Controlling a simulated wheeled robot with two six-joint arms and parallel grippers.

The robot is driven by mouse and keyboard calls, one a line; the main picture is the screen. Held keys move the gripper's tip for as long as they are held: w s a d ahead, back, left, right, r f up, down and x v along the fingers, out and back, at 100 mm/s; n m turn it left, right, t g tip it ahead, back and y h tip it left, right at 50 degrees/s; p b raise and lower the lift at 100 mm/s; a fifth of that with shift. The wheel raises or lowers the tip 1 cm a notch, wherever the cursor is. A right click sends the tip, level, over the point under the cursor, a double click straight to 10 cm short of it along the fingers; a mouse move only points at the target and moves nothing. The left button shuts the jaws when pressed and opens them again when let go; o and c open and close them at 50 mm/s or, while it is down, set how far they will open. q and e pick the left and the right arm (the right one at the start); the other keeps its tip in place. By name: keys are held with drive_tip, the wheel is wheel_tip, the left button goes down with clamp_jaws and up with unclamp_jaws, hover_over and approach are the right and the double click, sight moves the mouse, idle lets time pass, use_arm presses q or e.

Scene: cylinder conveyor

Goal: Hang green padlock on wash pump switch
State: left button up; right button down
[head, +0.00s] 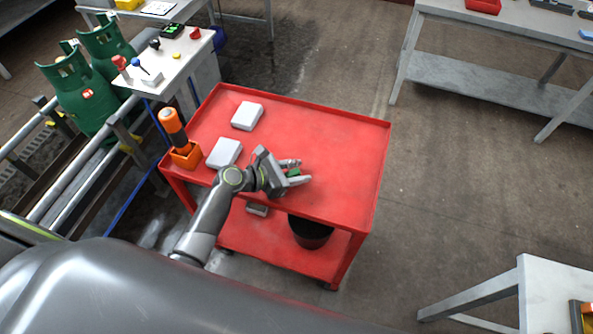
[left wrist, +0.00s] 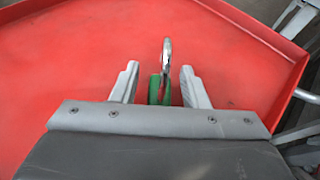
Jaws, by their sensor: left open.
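The green padlock (head: 293,173) is on the red cart's top, near its front edge. My left gripper (head: 297,171) is open with a finger on each side of it. In the left wrist view the padlock's green body (left wrist: 154,90) and silver shackle (left wrist: 166,56) show between the open fingertips, with gaps on both sides. A grey control stand (head: 180,60) at the upper left carries several small knobs and levers, including a red one (head: 120,62), a blue one (head: 136,62) and a black one (head: 154,44). I cannot tell which is the wash pump switch. My right gripper is not in view.
The red cart (head: 340,150) also carries two white boxes (head: 247,115) (head: 224,152) and an orange-and-black handheld tool in an orange holder (head: 186,155). Green gas cylinders (head: 75,92) stand at left beside conveyor rails. The cart top's right side is clear.

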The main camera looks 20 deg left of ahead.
use_arm(q)
drive_tip(key=v, duration=1.2)
